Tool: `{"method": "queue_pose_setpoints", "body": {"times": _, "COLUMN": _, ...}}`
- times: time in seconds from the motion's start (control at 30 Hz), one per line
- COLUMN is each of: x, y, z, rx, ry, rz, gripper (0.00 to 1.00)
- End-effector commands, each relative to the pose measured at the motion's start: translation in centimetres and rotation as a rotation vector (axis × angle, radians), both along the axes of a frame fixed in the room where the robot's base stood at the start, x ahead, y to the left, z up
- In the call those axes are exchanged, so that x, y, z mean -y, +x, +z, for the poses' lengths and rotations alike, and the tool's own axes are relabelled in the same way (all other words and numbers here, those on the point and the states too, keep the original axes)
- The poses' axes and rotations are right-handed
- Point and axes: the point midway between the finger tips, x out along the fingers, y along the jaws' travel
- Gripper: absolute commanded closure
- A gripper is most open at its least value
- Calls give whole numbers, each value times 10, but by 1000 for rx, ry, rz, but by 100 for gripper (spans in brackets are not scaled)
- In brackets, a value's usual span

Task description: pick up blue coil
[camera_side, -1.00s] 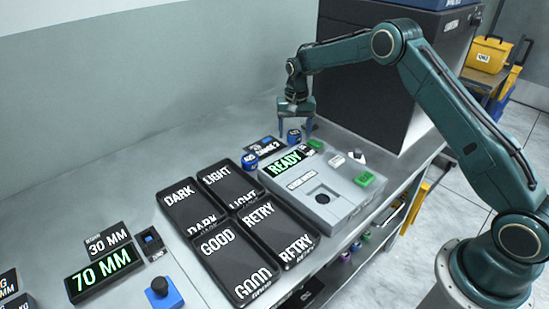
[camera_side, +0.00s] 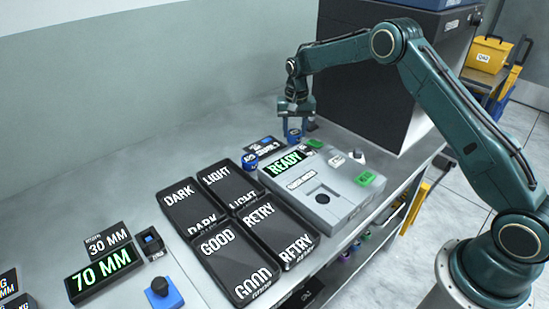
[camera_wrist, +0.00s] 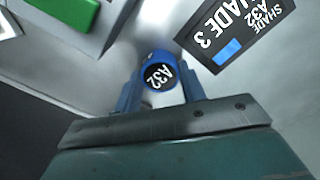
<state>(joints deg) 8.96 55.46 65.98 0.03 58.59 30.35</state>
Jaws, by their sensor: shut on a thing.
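A blue coil (camera_side: 294,135) with a dark face is between the fingers of my gripper (camera_side: 294,124) in the side view. My gripper is shut on this coil. A second blue coil (camera_side: 250,161) sits on the bench to the left of the grey device. Whether the held coil is clear of the bench is hard to tell.
A SHADE 3 label (camera_wrist: 235,32) lies beside the held coil. A grey device (camera_side: 322,194) reading READY stands in front, with dark trays (camera_side: 232,218) marked DARK, LIGHT, GOOD and RETRY to its left. A big dark box (camera_side: 365,90) stands behind.

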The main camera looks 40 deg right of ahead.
Motion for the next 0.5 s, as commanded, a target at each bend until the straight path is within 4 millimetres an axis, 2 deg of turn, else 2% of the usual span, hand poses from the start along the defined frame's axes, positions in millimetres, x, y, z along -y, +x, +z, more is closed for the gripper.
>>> {"method": "queue_pose_setpoints", "body": {"times": 0.27, "x": 0, "y": 1, "z": 20, "rx": 4, "ry": 0, "rz": 0, "gripper": 82}}
{"method": "queue_pose_setpoints", "body": {"times": 0.5, "x": 0, "y": 1, "z": 60, "rx": 6, "ry": -1, "rz": 0, "gripper": 82}}
